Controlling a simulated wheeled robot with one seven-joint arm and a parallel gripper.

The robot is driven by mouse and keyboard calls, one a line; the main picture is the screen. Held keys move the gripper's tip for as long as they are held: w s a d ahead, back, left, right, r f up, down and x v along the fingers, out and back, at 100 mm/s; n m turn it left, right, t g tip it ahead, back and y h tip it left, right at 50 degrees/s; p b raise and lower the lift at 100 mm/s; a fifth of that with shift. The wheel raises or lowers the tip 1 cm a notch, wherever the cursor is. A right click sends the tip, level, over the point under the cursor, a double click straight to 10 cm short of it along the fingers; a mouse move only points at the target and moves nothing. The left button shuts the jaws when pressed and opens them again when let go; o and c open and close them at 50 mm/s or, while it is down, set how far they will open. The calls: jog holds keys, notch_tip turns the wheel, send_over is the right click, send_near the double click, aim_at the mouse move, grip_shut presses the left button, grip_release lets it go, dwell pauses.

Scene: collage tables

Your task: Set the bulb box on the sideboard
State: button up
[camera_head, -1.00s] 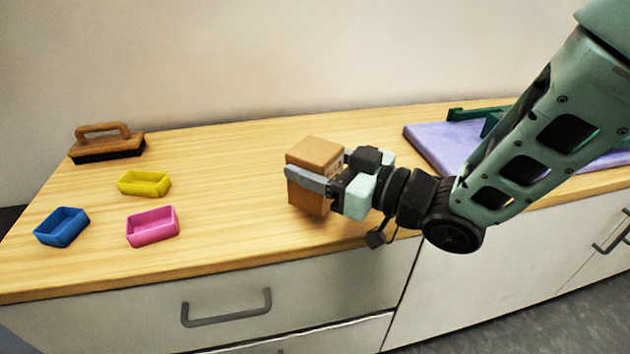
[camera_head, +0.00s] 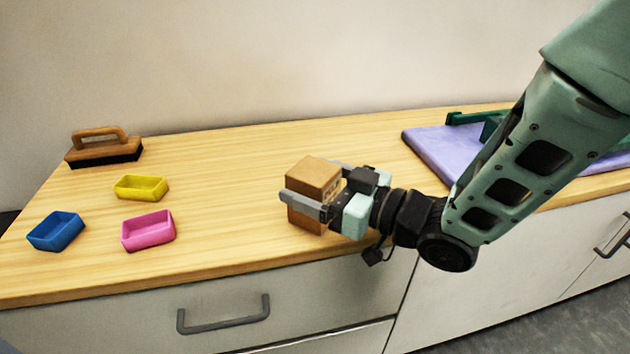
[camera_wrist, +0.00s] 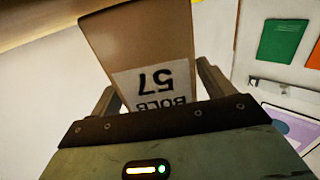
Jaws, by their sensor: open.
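The bulb box (camera_head: 313,171), a brown carton, stands upright on the wooden sideboard top (camera_head: 235,235), near its front edge. In the wrist view the box (camera_wrist: 140,42) shows a white label with upside-down lettering and the number 57. My gripper (camera_head: 309,187) is open, with one finger on each side of the box. The near finger crosses the box's front face; the far finger is mostly hidden behind it. In the wrist view a gap shows beside the left finger. The underside of the box is too small to judge for exact contact.
To the left are a blue tray (camera_head: 56,231), a yellow tray (camera_head: 141,188), a pink tray (camera_head: 148,231) and a wooden-handled brush (camera_head: 103,149). A lilac mat (camera_head: 432,152) with a green object (camera_head: 470,117) lies right. The wood behind the box is clear.

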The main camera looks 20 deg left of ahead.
jog(key=p+v, duration=0.1)
jog(key=v, duration=1.1)
jog(key=shift+r, duration=0.1)
jog(key=w+d+f+m+t+h, duration=0.1)
jog(key=d+f+m+t+h, duration=0.15)
jog(key=d+m+h, duration=0.6)
jog(key=s+d+g+h, duration=0.3)
jog(key=s+d+h, duration=0.1)
jog(key=s, duration=0.3)
jog(key=s+d+r+g+h, duration=0.1)
jog(key=s+d+g+h, duration=0.2)
jog(key=s, duration=0.5)
jog(key=shift+s+d+r+n+h, duration=0.25)
jog(key=shift+d+n+h, duration=0.15)
jog(key=shift+h, duration=0.35)
jog(key=shift+g, duration=0.25)
